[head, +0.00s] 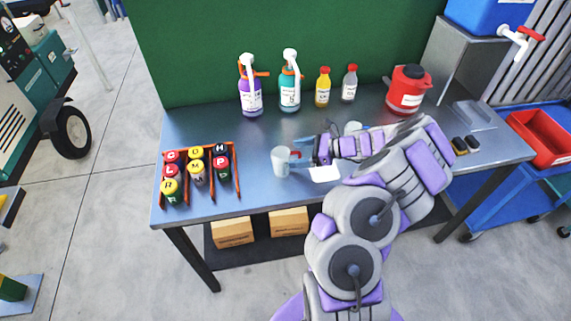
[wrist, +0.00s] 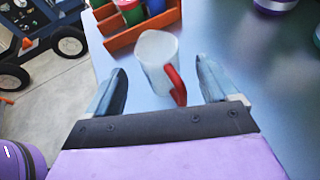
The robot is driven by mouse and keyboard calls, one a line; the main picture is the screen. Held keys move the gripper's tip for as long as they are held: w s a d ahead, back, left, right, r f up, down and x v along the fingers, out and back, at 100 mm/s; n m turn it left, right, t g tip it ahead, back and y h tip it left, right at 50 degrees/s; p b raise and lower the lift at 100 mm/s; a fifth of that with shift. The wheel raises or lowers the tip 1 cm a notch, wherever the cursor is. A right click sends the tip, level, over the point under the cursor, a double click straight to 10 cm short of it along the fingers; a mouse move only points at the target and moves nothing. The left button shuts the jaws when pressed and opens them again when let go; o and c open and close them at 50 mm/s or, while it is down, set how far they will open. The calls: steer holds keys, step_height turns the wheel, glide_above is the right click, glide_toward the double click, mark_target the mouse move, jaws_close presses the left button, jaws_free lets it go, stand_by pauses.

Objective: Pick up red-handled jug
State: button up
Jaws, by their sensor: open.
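The red-handled jug is a pale, translucent jug (head: 281,162) standing on the metal table, left of my gripper in the head view. Its red handle faces my gripper. In the wrist view the jug (wrist: 157,58) stands just ahead of and between the fingertips, with its red handle (wrist: 176,86) nearest me and right of centre. My gripper (head: 303,158) is open, and the wrist view shows both blue-grey fingers (wrist: 162,82) apart, with the handle in the gap. No finger visibly touches the jug.
An orange rack (head: 237,180) of colour-capped cans sits left of the jug. Two pump bottles (head: 251,92), (head: 289,88), two small bottles (head: 323,90), (head: 349,86) and a red container (head: 408,90) stand along the back. The table between jug and pump bottles is clear.

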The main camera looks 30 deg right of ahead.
mark_target(290, 155)
steer(key=shift+b+x, duration=0.95)
steer(key=shift+x, duration=1.9)
steer(key=shift+d, duration=0.1)
steer(key=shift+c, duration=0.5)
steer(key=c, duration=1)
